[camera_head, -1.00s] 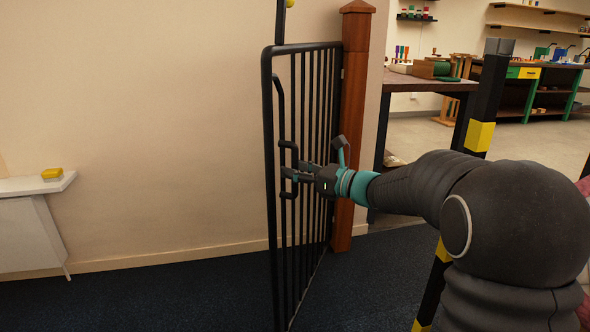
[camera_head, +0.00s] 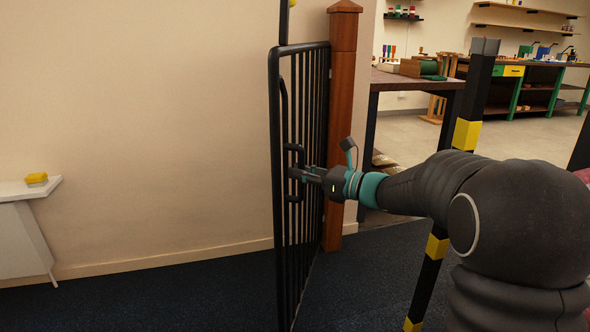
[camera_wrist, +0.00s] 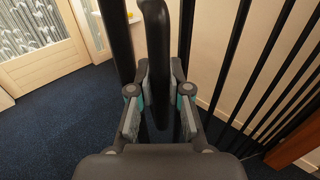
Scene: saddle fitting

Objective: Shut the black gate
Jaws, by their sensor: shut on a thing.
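The black gate (camera_head: 279,190) stands open at an angle, its far side by a reddish-brown wooden post (camera_head: 341,120). Its upright bars also show at the right of the wrist view (camera_wrist: 262,60). A black pull handle (camera_head: 286,110) runs along the gate's near edge. My gripper (camera_head: 302,174) is at the handle, at about mid-height of the gate. In the wrist view, my gripper's fingers (camera_wrist: 160,112) are closed on either side of the black upright handle bar (camera_wrist: 158,60). The fingertips are partly hidden by the bar.
A black and yellow striped post (camera_head: 466,133) stands right of the gate, close to my arm. A white shelf (camera_head: 22,190) with a yellow object (camera_head: 37,179) is at the left wall. Dark carpet (camera_head: 180,300) is clear left of the gate. Workbenches stand behind.

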